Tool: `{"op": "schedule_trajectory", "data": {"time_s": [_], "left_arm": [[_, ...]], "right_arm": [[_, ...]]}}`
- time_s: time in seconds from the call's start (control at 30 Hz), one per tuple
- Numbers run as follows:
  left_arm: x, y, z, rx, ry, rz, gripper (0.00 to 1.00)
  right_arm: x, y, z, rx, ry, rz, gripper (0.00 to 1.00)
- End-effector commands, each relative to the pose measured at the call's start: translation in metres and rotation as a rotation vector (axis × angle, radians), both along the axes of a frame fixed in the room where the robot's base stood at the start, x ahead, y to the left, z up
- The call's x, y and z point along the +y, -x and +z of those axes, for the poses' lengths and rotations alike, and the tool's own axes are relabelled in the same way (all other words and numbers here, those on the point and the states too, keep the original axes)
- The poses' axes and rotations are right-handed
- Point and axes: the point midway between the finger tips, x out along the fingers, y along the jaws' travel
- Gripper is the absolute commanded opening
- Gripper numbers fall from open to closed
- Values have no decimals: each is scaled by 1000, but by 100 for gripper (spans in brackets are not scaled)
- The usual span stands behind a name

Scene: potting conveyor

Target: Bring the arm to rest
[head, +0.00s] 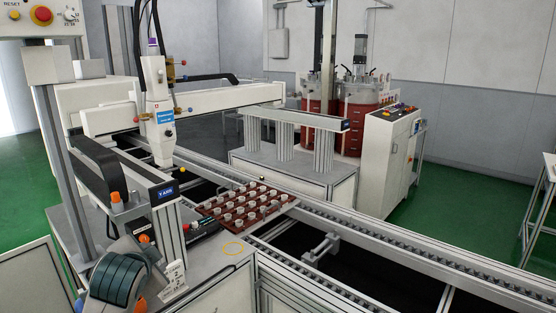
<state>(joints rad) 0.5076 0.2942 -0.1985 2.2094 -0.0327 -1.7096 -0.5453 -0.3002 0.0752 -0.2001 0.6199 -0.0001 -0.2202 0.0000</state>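Neither of my grippers shows in the head view, and I cannot make out either of my arms. A red-brown tray (206,208) with several small white round parts in rows sits at the conveyor, in the middle of the view. The white dispensing head (158,105) of the gantry hangs upright above and to the left of the tray, apart from it.
The conveyor rail (400,243) runs to the lower right, with dark openings beside it. Dark green ringed rolls (118,278) stand at lower left. Green floor (470,185) is clear at right.

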Motion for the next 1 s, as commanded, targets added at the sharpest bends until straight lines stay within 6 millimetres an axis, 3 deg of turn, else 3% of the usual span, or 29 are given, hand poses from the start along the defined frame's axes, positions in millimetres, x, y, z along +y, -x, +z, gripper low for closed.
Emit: {"op": "schedule_trajectory", "data": {"time_s": [0.03,0.2,0.5,0.8,1.0], "left_arm": [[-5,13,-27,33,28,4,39],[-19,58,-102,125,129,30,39],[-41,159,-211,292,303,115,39],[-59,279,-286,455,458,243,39],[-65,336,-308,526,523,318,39]], "right_arm": [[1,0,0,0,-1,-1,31],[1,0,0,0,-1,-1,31],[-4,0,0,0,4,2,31],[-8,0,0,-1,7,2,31],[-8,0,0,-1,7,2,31]]}}
